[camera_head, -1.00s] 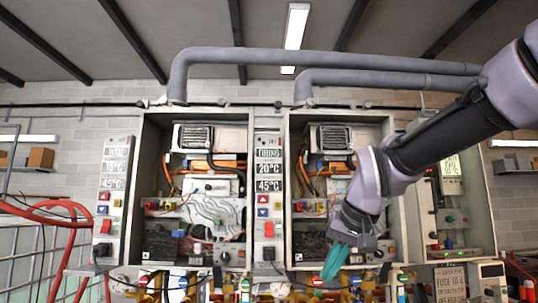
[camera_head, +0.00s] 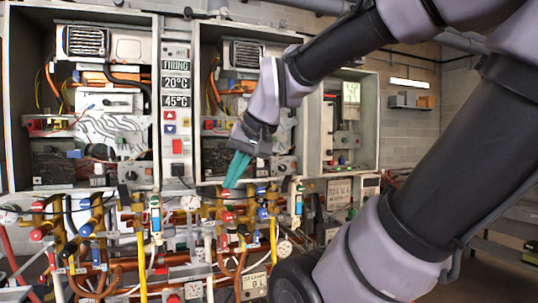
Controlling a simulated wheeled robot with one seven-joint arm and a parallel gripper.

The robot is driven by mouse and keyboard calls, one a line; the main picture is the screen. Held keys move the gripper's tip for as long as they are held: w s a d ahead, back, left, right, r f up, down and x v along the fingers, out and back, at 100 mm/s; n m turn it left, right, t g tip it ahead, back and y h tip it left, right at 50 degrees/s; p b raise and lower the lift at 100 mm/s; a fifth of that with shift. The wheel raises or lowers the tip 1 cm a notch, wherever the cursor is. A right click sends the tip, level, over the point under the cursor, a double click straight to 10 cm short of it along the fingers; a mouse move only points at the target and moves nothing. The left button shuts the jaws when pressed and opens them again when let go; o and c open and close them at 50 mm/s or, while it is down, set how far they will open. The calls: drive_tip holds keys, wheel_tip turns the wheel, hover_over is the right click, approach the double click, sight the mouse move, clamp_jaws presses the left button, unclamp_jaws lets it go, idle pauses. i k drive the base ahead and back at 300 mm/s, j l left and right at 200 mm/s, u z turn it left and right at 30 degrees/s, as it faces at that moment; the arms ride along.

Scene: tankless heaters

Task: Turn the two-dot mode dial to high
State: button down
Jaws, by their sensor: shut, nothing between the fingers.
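My gripper (camera_head: 231,184) has teal fingers that are shut and empty. It points down in front of the lower edge of the middle heater cabinet (camera_head: 197,100). A small dark dial (camera_head: 282,168) sits on the grey lower panel of that heater, just right of my gripper. Another dark dial (camera_head: 130,175) is on the lower panel of the left heater. The dot marks are too small to read, so I cannot tell which dial is the two-dot one or its setting. My gripper and wrist hide part of the middle heater's lower panel.
A control strip (camera_head: 177,110) with a display reading FIRING, 20°C and 45°C stands between the two heaters. Crowded pipes, valves and gauges (camera_head: 190,203) lie below the cabinets. A third open cabinet (camera_head: 368,120) is at the right. My arm covers much of the right side.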

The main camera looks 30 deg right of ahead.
sight(281, 167)
drive_tip(key=k+l+z, duration=0.1)
drive_tip(key=l, duration=0.25)
drive_tip(key=k+l, duration=0.15)
drive_tip(key=l, duration=0.15)
drive_tip(key=k+l+z, duration=0.15)
drive_tip(key=l, duration=0.2)
drive_tip(key=k+l+z, duration=0.1)
drive_tip(key=l, duration=0.25)
